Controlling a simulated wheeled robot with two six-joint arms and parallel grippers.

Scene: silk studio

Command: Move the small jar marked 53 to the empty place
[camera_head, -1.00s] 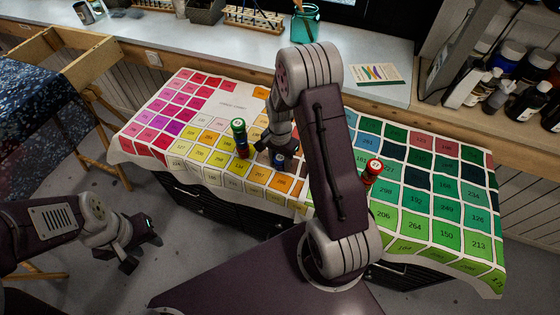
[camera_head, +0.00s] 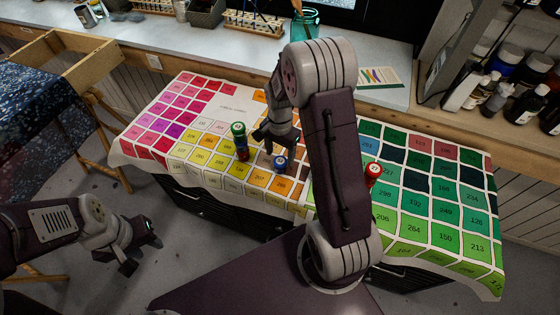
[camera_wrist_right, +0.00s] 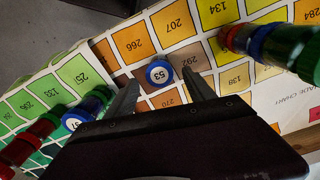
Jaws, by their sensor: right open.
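The small jar marked 53 (camera_head: 280,163) is blue with a white number disc. It stands upright on the colour chart cloth (camera_head: 440,235), near its front edge, among orange and brown squares. It also shows in the right wrist view (camera_wrist_right: 160,73). My right gripper (camera_head: 272,140) is open just behind and above the jar in the head view. In the right wrist view its two fingers stand apart, with the jar between and just beyond their tips. My left gripper (camera_head: 143,252) hangs open and empty over the floor, left of the table. I cannot tell which square is the empty place.
A stack with a green jar (camera_head: 238,129) on top stands left of the jar. A red-topped jar (camera_head: 373,169) stands to the right, partly behind my right arm. Both groups flank the gripper in the right wrist view. A counter (camera_head: 190,40) runs behind.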

